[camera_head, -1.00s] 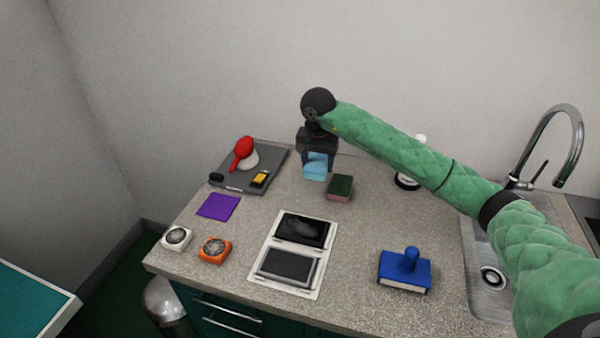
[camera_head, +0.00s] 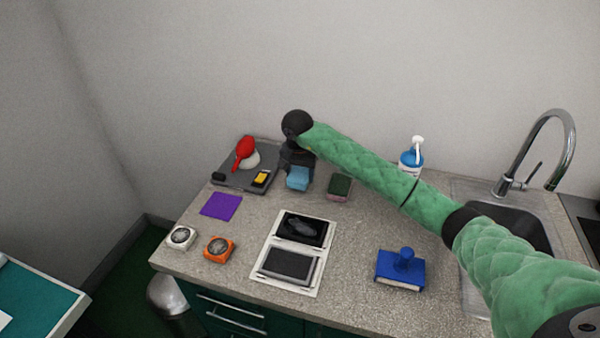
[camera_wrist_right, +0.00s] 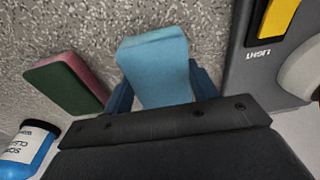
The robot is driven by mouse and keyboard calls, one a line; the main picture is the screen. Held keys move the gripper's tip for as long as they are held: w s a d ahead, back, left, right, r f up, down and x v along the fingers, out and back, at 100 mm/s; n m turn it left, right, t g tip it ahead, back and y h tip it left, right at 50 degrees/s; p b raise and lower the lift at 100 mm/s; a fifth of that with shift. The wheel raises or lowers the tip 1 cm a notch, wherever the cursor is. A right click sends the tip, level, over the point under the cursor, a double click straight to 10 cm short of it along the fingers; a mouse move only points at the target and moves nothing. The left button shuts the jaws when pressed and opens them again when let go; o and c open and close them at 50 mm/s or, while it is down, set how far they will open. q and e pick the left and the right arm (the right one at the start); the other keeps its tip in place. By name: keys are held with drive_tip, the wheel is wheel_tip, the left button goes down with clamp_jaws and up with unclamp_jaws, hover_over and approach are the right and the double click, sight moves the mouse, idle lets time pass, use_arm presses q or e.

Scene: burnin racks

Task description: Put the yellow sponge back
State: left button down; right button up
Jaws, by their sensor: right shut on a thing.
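My right gripper (camera_head: 298,172) is shut on a light blue sponge (camera_head: 298,181), which stands out between the fingers in the right wrist view (camera_wrist_right: 156,72). I cannot tell whether the sponge touches the counter. No sponge that is clearly yellow shows. A green and pink sponge (camera_head: 340,186) lies on the counter just right of the held one. My left gripper is not in view.
A blue spray bottle (camera_head: 411,160) stands behind my right arm. A red bulb blower (camera_head: 243,150) is on the tray. A purple cloth (camera_head: 221,206), an orange dial (camera_head: 219,248), a white case (camera_head: 292,252) and a blue-handled block (camera_head: 400,268) lie nearer. The sink (camera_head: 510,228) is right.

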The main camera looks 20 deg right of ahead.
drive_tip(key=shift+f, duration=0.5)
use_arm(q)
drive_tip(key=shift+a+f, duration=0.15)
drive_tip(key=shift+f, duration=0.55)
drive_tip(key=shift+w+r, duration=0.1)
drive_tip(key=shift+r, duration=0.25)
use_arm(e)
drive_tip(key=shift+f, duration=0.1)
drive_tip(key=o, duration=0.9)
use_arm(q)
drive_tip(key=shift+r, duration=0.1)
use_arm(e)
drive_tip(key=shift+o, duration=0.2)
drive_tip(key=shift+r, duration=0.2)
